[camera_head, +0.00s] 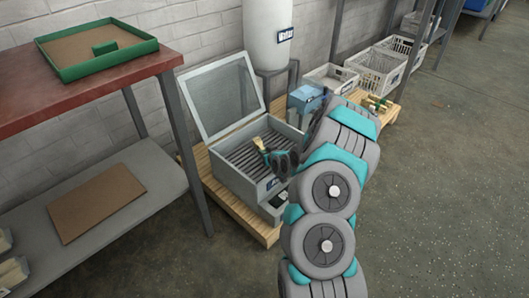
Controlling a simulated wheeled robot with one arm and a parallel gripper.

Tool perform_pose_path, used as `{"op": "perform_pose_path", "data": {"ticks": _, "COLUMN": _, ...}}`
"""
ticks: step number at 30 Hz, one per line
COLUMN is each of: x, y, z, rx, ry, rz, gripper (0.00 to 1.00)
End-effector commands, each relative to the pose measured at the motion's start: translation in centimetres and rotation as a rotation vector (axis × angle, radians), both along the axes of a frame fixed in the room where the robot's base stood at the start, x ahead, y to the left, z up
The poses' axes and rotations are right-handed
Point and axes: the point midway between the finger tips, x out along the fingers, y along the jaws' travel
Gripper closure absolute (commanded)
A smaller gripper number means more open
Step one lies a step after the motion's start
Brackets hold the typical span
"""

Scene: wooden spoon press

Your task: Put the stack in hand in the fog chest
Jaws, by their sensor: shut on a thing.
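The fog chest (228,180) is a grey box with ribbed slats (240,150) inside. Its framed clear lid (221,95) stands open, tilted back toward the wall. My gripper (268,153) is over the right part of the chest's opening, reaching in from the right. It is shut on a small pale wooden stack (260,143), whose end sticks up and left from the fingers. The fingers hide the rest of the stack. I cannot tell whether the stack touches the slats.
The chest stands on a wooden pallet (241,216). A red-topped table (120,77) with a green tray (66,71) is at left. A white tank (267,35) stands behind. Grey crates (375,70) line the wall at right. The floor (440,180) at right is clear.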

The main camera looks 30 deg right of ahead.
Motion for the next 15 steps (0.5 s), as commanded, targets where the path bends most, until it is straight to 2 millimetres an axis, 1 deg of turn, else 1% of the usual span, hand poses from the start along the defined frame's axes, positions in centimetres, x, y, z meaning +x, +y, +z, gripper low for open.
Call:
{"op": "perform_pose_path", "data": {"ticks": 4, "x": 0.0, "y": 0.0, "z": -0.1, "rx": 0.000, "ry": 0.000, "rz": 0.000, "gripper": 1.00}}
{"op": "perform_pose_path", "data": {"ticks": 15, "x": -0.1, "y": 0.0, "z": -1.5, "rx": 0.002, "ry": 0.006, "rz": -0.001, "gripper": 1.00}}
